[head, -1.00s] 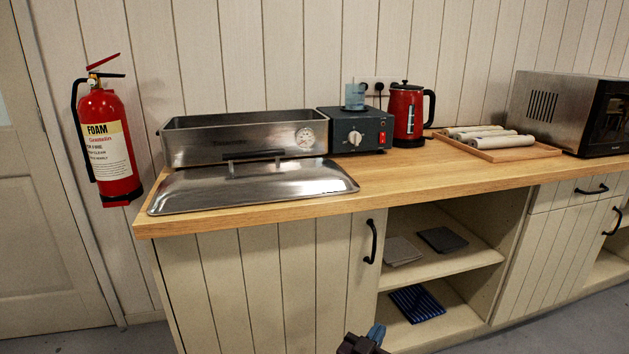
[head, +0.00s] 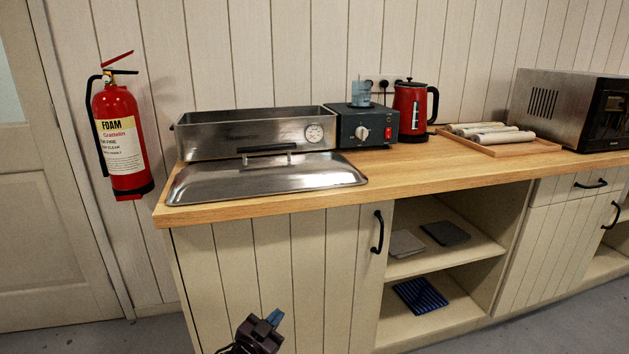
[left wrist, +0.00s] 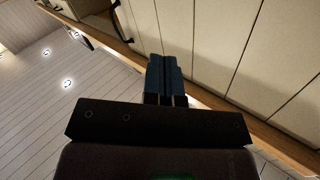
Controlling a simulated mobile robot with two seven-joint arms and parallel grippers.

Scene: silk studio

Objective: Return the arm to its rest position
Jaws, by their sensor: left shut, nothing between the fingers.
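My left gripper (head: 273,318) is low in front of the cabinet, at the bottom of the head view. Its dark body and blue fingertips show against the cream cabinet door. In the left wrist view the blue fingers (left wrist: 164,80) are together with nothing between them. The gripper is below the countertop's height and holds nothing. My right gripper is in neither view.
The wooden counter (head: 410,162) carries a steel pan (head: 250,132), its lid (head: 265,178), a dark heater box (head: 367,128), a red kettle (head: 410,112), a tray of rolls (head: 500,140) and a microwave (head: 570,110). A fire extinguisher (head: 122,140) hangs left. The floor is partly visible.

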